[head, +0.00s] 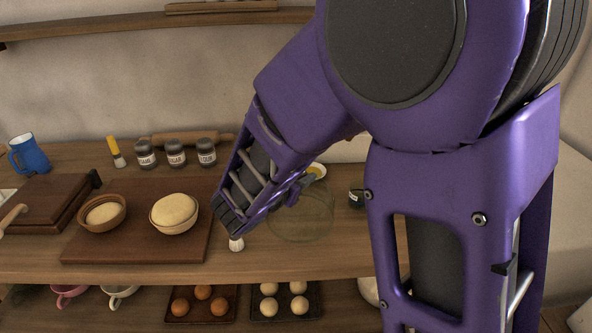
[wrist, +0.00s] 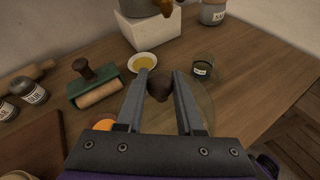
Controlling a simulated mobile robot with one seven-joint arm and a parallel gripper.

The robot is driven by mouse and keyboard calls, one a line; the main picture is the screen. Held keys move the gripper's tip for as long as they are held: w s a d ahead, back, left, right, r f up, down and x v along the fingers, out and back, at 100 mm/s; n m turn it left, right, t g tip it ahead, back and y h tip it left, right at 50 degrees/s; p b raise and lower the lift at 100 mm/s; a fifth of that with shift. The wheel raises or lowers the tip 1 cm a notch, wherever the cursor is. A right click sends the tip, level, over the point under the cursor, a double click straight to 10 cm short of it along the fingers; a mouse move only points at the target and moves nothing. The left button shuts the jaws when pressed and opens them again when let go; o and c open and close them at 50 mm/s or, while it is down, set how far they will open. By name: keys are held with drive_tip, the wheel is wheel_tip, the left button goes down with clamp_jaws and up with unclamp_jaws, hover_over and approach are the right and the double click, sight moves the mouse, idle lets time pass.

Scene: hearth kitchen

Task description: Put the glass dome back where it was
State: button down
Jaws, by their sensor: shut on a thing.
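The glass dome (head: 300,228) is clear and faint, above the right part of the wooden counter in the head view. In the wrist view its dark brown knob (wrist: 160,88) sits between the two fingers of my gripper (wrist: 161,80), which is shut on it. The faint glass (wrist: 207,104) spreads around and below the fingers. In the head view my gripper (head: 293,192) is at the dome's top, partly hidden by my own arm. I cannot tell whether the dome's rim touches the counter.
A bowl of yellow liquid (wrist: 143,63) and a dark labelled jar (wrist: 204,66) stand just beyond the dome. A green tool with a wooden roller (wrist: 97,92) lies left. A board (head: 135,246) holds dough bowls. The counter's right side (wrist: 262,65) looks clear.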

drive_tip(key=shift+f+b, duration=0.4)
drive_tip(key=shift+f, duration=1.5)
drive_tip(key=shift+f, duration=0.15)
drive_tip(key=c, duration=0.5)
unclamp_jaws()
drive_tip(key=shift+c, duration=0.2)
drive_tip(key=shift+r, duration=0.4)
drive_tip(key=p+v, duration=0.1)
drive_tip(key=v, duration=1.1)
drive_tip(key=shift+f, duration=0.2)
